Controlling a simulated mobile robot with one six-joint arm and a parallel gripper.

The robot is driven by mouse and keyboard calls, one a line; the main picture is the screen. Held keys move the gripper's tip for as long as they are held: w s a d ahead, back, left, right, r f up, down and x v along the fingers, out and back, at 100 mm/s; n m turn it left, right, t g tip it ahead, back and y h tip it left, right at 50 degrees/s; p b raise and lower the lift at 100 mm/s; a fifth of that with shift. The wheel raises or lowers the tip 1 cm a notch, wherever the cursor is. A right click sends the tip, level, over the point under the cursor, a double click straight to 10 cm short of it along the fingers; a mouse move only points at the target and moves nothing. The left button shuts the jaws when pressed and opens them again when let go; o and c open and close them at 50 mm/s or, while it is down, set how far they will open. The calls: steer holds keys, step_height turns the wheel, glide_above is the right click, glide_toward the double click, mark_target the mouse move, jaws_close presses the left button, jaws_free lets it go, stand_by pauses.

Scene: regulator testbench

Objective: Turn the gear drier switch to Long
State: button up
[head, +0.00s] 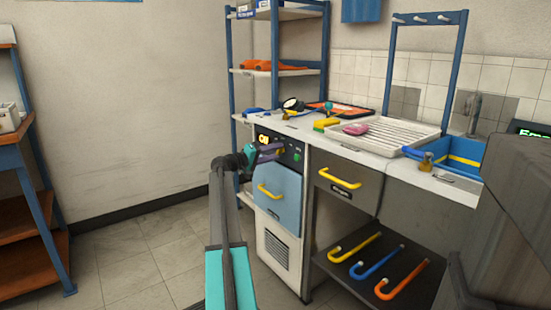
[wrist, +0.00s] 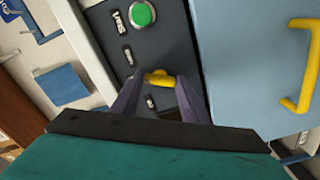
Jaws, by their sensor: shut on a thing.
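The gear drier (head: 278,195) is a cabinet with a blue door and a dark control panel (wrist: 105,18) along its top. On the panel, the yellow switch (wrist: 157,74) shows between the fingertips of my gripper (wrist: 158,84), which is shut on it. In the head view my gripper (head: 272,152) reaches the panel from the left and hides the switch. The small labels beside the switch are too small to read, so its setting cannot be told. A green round button (wrist: 141,14) sits on the same panel, apart from my fingers.
The drier door has a yellow handle (head: 270,190), also close to my gripper's right in the wrist view (wrist: 304,70). The worktop above holds a white rack tray (head: 395,128) and a blue bin (head: 447,152). Floor at left is clear.

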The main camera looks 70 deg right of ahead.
steer(key=m+b, duration=0.1)
steer(key=m, duration=0.1)
steer(key=m+b, duration=0.1)
steer(key=shift+a+f+m+b, duration=0.1)
steer(key=shift+f+m+b, duration=0.15)
steer(key=shift+m+b, duration=0.15)
steer(key=shift+r+m, duration=0.1)
steer(key=shift+m, duration=0.3)
steer(key=shift+r, duration=0.1)
steer(key=o, duration=1.1)
steer(key=shift+c, duration=0.2)
steer(key=shift+r, duration=0.1)
steer(key=p+v, duration=0.3)
steer(key=v, duration=1)
steer(key=shift+w+a+p, duration=0.2)
steer(key=shift+a+p, duration=0.15)
steer(key=shift+p, duration=0.05)
